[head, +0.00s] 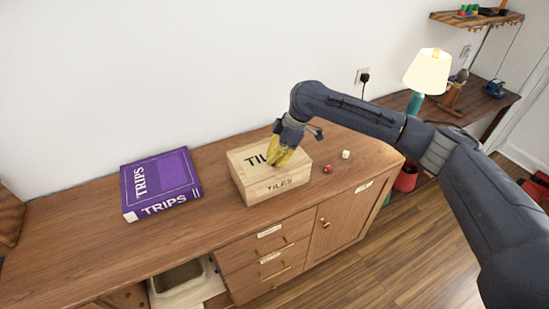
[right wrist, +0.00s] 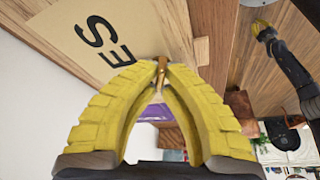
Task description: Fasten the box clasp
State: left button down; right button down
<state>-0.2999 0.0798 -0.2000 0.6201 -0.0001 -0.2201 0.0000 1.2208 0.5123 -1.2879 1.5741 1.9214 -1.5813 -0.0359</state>
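The wooden box (head: 252,187), lettered TILES, stands on the sideboard with its lid (head: 240,158) down. My right gripper (head: 273,160) is over the box, in front of the lid's lettering. In the right wrist view the yellow fingers (right wrist: 162,72) draw together around a small brass clasp piece (right wrist: 161,66), beside the lettered box face (right wrist: 65,50). The tips look closed on it, though they cover part of it. Whether the clasp is fastened cannot be seen. My left gripper does not show in the head view.
A purple TRIPS book (head: 160,180) lies left of the box. A red die (head: 327,169) and a white die (head: 346,154) lie to its right. The sideboard top (head: 90,235) is clear in front of the book. A lit lamp (head: 428,72) stands further right.

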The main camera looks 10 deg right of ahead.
jog(key=n+g, duration=0.2)
jog(key=n, duration=0.2)
jog(key=shift+n, duration=0.3)
jog(key=shift+n+h, duration=0.3)
jog(key=c, duration=1.5)
grip_release()
jog(key=shift+c, duration=0.2)
jog(key=v, duration=1.2)
jog(key=shift+d+f, duration=0.1)
jog(key=shift+f, duration=0.05)
